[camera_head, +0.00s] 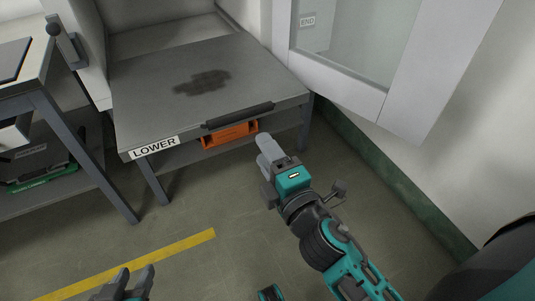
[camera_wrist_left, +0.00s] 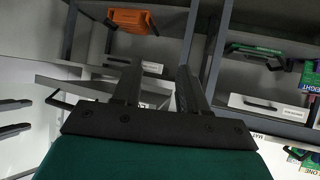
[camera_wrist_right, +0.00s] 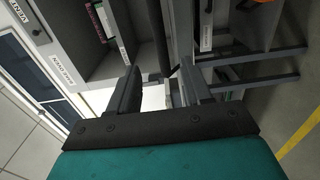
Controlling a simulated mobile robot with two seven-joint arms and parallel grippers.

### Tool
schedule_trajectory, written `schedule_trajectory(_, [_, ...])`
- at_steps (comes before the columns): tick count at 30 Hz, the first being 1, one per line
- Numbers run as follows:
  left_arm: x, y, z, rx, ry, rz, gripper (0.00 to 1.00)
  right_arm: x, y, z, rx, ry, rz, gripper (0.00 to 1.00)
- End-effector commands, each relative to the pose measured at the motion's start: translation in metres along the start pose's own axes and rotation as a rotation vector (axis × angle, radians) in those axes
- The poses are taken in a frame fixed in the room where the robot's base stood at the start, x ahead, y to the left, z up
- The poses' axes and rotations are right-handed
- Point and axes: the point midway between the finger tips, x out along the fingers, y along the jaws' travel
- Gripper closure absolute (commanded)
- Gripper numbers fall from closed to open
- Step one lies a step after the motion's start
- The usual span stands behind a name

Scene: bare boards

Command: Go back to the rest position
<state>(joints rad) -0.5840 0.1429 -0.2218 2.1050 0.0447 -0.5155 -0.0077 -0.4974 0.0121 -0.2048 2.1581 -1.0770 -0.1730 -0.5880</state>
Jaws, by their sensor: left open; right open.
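My right gripper (camera_head: 270,152) is in the middle of the head view, in front of the right part of a grey bench labelled LOWER. In the right wrist view its two fingers (camera_wrist_right: 158,82) stand apart with nothing between them. My left gripper (camera_head: 128,284) is at the bottom edge of the head view, over the floor near a yellow line. In the left wrist view its fingers (camera_wrist_left: 158,80) are spread and empty. Neither gripper holds anything.
The grey bench (camera_head: 140,108) has a dark stain on top and an orange crate (camera_head: 230,134) below. Another bench (camera_head: 55,122) stands left. A glazed white door (camera_head: 410,105) is at right. A yellow line (camera_head: 140,264) crosses the floor, which is clear in front.

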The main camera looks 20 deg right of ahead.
Motion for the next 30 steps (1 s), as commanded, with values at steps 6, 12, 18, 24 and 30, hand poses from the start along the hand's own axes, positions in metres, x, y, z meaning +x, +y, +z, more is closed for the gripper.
schedule_trajectory(6, [0.0, 0.0, 0.001, 0.0, -0.003, 0.0, 0.57, 0.0, 0.0, 0.0, 0.0, 0.0, 0.0, 0.51])
schedule_trajectory(12, [-0.004, 0.0, -0.004, 0.001, -0.007, 0.0, 0.57, -0.001, 0.002, 0.001, 0.036, 0.0, -0.017, 0.51])
schedule_trajectory(18, [-0.029, -0.003, -0.039, 0.009, -0.005, -0.015, 0.57, -0.013, 0.006, 0.006, 0.369, -0.019, -0.16, 0.51])
schedule_trajectory(24, [-0.063, -0.015, -0.061, 0.018, -0.026, -0.051, 0.57, -0.042, -0.001, 0.01, 0.871, -0.119, -0.375, 0.51])
schedule_trajectory(30, [-0.084, -0.021, -0.082, 0.023, -0.026, -0.07, 0.57, -0.072, -0.009, 0.011, 1.261, -0.258, -0.534, 0.51])
